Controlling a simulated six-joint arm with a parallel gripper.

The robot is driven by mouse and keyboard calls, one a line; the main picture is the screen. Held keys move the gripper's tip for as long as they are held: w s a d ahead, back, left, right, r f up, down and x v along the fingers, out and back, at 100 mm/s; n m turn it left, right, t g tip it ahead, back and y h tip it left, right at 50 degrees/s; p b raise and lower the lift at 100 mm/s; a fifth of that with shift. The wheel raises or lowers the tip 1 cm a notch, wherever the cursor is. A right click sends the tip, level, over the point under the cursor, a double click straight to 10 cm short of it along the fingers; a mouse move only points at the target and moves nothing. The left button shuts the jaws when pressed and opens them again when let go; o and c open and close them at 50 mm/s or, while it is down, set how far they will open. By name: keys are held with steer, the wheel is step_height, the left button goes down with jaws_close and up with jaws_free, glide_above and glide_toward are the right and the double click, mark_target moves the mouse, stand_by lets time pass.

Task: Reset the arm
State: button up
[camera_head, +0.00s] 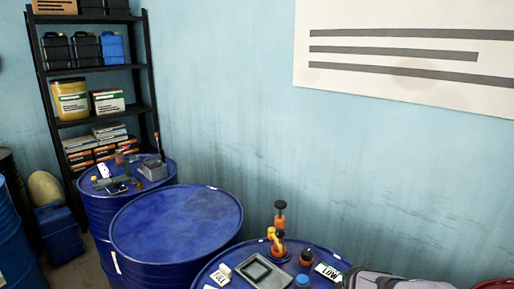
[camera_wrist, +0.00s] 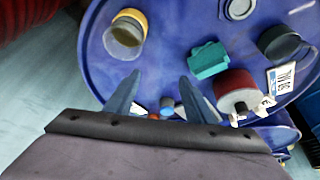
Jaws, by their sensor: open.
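My gripper (camera_wrist: 160,76) shows in the wrist view with its two blue-grey fingers apart and nothing between them. It is above or near a blue drum top (camera_wrist: 160,60) that carries several items. On that top are a jar with a yellow rim (camera_wrist: 125,38), a teal block (camera_wrist: 208,60), a dark red cylinder (camera_wrist: 237,92) and a dark round cup (camera_wrist: 280,43). My gripper does not show in the head view.
In the head view, blue drums stand along the wall; the middle drum top (camera_head: 178,222) is bare. The front drum carries an orange hand pump (camera_head: 278,235), a grey tray (camera_head: 263,272) and a LOW card (camera_head: 328,271). A black shelf (camera_head: 149,75) stands at the left.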

steer(key=shift+g+y, duration=0.3)
steer(key=shift+g, duration=0.5)
steer(key=s+a, duration=0.1)
steer(key=s, duration=0.3)
steer(key=s+a+f+p, duration=0.1)
steer(key=s, duration=0.1)
steer(key=shift+a, duration=0.3)
steer(key=s+f+g+p, duration=0.1)
steer(key=s+f+g, duration=0.1)
steer(key=s, duration=0.8)
steer(key=shift+s+a+g, duration=0.25)
steer(key=shift+g, duration=0.35)
